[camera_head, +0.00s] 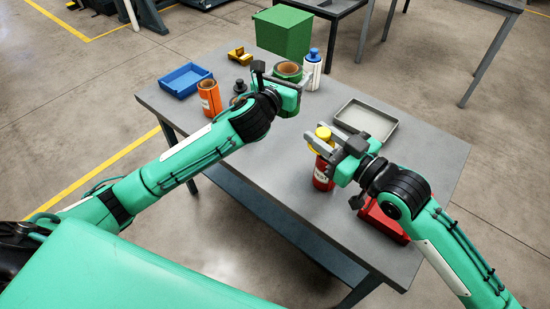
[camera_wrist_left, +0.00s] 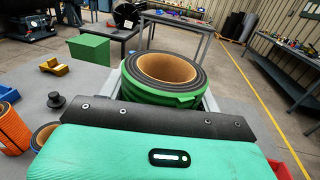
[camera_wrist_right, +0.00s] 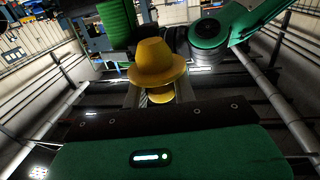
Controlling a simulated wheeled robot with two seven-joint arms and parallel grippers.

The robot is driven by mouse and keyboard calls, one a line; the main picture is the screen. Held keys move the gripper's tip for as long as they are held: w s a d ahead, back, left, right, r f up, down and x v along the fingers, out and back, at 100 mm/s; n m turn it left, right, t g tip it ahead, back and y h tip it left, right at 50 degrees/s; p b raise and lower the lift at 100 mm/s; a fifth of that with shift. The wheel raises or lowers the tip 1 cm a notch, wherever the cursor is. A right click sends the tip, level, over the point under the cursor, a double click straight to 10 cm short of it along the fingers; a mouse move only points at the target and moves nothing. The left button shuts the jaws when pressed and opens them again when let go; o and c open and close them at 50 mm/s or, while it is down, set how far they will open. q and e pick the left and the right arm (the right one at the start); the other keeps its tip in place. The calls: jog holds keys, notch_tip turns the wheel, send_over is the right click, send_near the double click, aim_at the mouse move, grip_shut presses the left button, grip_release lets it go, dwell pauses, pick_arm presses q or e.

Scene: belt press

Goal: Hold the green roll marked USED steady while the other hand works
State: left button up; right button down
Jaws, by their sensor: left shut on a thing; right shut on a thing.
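The green roll (camera_head: 288,70) has an open brown core and stands upright near the far side of the table. My left gripper (camera_head: 289,84) is shut on it from the near side; the roll also fills the middle of the left wrist view (camera_wrist_left: 165,80). No USED marking shows on its visible side. My right gripper (camera_head: 325,143) is shut on the yellow top (camera_head: 323,133) of a red labelled bottle (camera_head: 323,173). The yellow top also shows between the fingers in the right wrist view (camera_wrist_right: 157,65). I cannot tell whether the bottle touches the table.
An orange roll (camera_head: 209,97), a blue tray (camera_head: 185,80), a yellow part (camera_head: 240,56) and a dark knob-like piece (camera_head: 240,87) lie left. A white bottle (camera_head: 312,70) stands right of the green roll. A grey tray (camera_head: 366,119) lies right; a red object (camera_head: 383,222) is partly behind my right arm.

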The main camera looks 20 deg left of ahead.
pick_arm(q)
jog(key=shift+w+a, duration=0.1)
jog(key=shift+a, duration=0.15)
pick_arm(e)
jog(key=shift+a+f, duration=0.15)
jog(key=shift+f+b, duration=0.7)
pick_arm(q)
notch_tip(320, 180, down, 20)
jog(key=shift+r+b, duration=0.25)
jog(key=shift+b, duration=0.15)
pick_arm(e)
jog(key=shift+f, duration=0.4)
pick_arm(q)
jog(key=shift+a+f, duration=0.1)
jog(key=o, duration=1.4)
jog(key=shift+f, duration=0.1)
pick_arm(e)
jog(key=shift+f, duration=0.1)
pick_arm(q)
jog(key=s+a+b, duration=0.1)
jog(key=s, duration=1.1)
jog(key=shift+a, duration=0.35)
pick_arm(e)
jog(key=shift+f, duration=0.45)
